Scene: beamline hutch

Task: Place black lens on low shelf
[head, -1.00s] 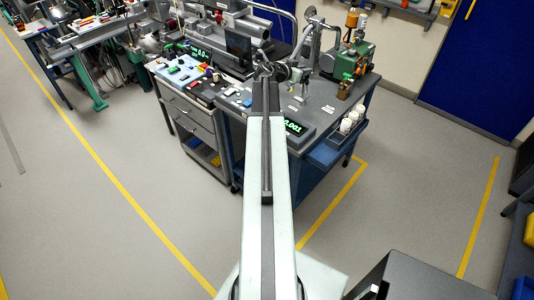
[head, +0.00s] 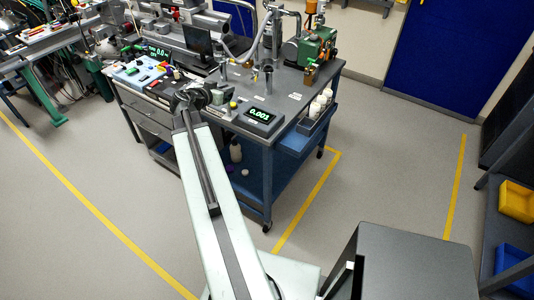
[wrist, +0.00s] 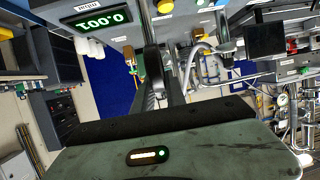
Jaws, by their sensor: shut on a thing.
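My gripper (head: 190,100) is at the end of my outstretched arm, at the left front of the blue cart's grey top. It is shut on a small dark round thing that looks like the black lens (head: 197,96). In the wrist view a dark disc, seen nearly edge-on, shows at the fingers (wrist: 160,75); its outline merges with them. The cart's low shelf (head: 285,190) is the blue board under the top, below and to the right of my gripper.
The cart top holds a scale with a green display (head: 260,115) and a green pump (head: 318,45). A side bin with white bottles (head: 318,105) juts out on the right. Dark shelving with a yellow bin (head: 516,202) stands far right.

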